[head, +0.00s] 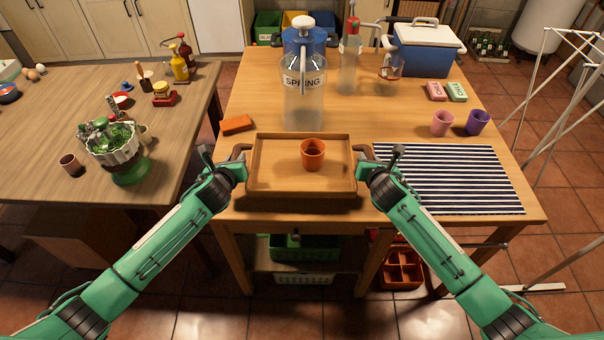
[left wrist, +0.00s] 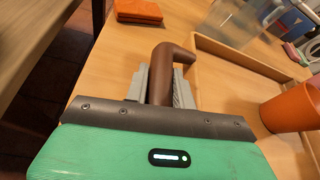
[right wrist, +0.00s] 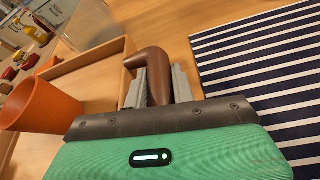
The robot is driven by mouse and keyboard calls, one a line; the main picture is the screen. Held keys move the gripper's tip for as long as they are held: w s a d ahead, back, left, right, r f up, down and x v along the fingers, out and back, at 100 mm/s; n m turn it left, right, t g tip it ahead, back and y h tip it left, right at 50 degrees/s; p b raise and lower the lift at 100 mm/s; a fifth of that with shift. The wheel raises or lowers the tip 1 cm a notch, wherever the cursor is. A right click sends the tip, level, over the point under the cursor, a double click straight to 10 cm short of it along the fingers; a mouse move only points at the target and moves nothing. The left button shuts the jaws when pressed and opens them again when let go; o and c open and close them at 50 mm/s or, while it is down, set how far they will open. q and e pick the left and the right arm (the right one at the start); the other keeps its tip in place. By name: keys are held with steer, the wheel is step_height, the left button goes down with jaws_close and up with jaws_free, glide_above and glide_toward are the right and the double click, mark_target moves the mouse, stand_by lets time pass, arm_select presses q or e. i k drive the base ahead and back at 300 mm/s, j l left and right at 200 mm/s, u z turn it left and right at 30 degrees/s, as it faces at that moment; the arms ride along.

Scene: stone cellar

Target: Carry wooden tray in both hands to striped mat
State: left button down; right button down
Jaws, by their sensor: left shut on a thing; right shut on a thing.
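The wooden tray (head: 270,181) is at the front of the table, left of the striped mat (head: 450,180). An orange cup (head: 312,155) stands upright in the tray, right of its middle. My left gripper (head: 236,160) is shut on the tray's left brown handle (left wrist: 163,75). My right gripper (head: 366,160) is shut on the right brown handle (right wrist: 153,70). The mat, with navy and white stripes, lies flat and bare just right of the tray; it also shows in the right wrist view (right wrist: 265,60). I cannot tell whether the tray touches the table or is slightly raised.
An orange block (head: 237,124) lies behind the tray's left corner. A clear SPRING dispenser (head: 302,95) stands behind the tray. A pink cup (head: 442,123) and a purple cup (head: 477,122) stand just behind the mat. A blue cooler (head: 425,50) is at the back.

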mark_target(445, 176)
steer(key=l+z, duration=0.15)
steer(key=l, duration=0.3)
steer(key=i+l+z, duration=0.2)
steer(key=l, duration=0.2)
steer(key=l+z, duration=0.15)
steer(key=l, duration=0.3)
